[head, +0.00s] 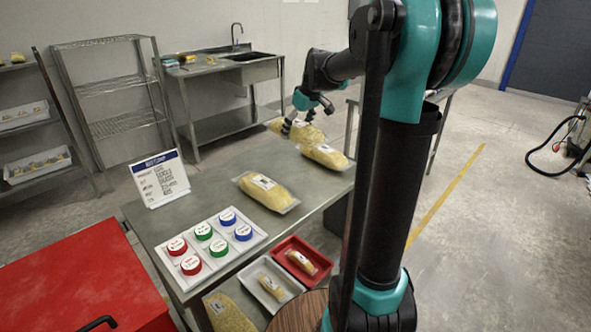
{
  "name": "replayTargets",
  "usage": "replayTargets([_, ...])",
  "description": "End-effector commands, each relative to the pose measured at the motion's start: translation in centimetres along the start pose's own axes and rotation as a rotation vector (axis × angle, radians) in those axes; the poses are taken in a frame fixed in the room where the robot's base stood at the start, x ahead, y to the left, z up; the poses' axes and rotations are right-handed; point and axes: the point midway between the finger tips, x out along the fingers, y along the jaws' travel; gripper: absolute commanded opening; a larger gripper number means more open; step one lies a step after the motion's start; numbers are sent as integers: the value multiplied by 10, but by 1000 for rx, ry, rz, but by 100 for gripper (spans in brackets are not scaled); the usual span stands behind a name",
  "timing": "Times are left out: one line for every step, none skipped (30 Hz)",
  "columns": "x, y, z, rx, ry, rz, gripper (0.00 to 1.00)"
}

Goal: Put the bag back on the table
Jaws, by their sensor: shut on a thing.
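My gripper (299,122) is at the far end of the metal table (212,190) in the head view. It is shut on a clear bag of yellow contents (309,134). The fingers and another bag partly hide the held bag, and I cannot tell whether it touches the table. A second yellow bag with a white label (326,157) lies just in front of it, near the table's right edge. A third labelled yellow bag (268,192) lies flat in the middle of the table.
A white tray (262,235) of red, green and blue lidded pots and a sign (160,180) stand on the near table. Below are a red tray (322,262) and a pale tray (262,299) with small packs. A red cabinet (80,270) is at left. Tabletop left of the bags is clear.

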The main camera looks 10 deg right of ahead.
Motion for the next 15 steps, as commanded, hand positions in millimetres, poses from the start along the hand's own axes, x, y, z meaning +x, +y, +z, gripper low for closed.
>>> replayTargets([12, 0, 5, 0, 1, 0, 17])
replayTargets([18, 0, 7, 1, 1, 0, 17])
replayTargets([27, 0, 10, 1, 1, 0, 17])
replayTargets([34, 0, 13, 1, 1, 0, 17])
replayTargets([40, 0, 16, 1, 1, 0, 17])
replayTargets([49, 0, 20, 1, 1, 0, 17])
replayTargets([56, 0, 22, 1, 1, 0, 17])
replayTargets([62, 0, 25, 1, 1, 0, 17])
replayTargets([70, 0, 29, 1, 1, 0, 17])
replayTargets([76, 0, 31, 1, 1, 0, 17])
replayTargets([82, 1, 33, 1, 1, 0, 17])
replayTargets([88, 0, 36, 1, 1, 0, 17])
replayTargets([93, 0, 38, 1, 1, 0, 17])
replayTargets([97, 0, 40, 1, 1, 0, 17])
replayTargets([101, 1, 41, 1, 1, 0, 17])
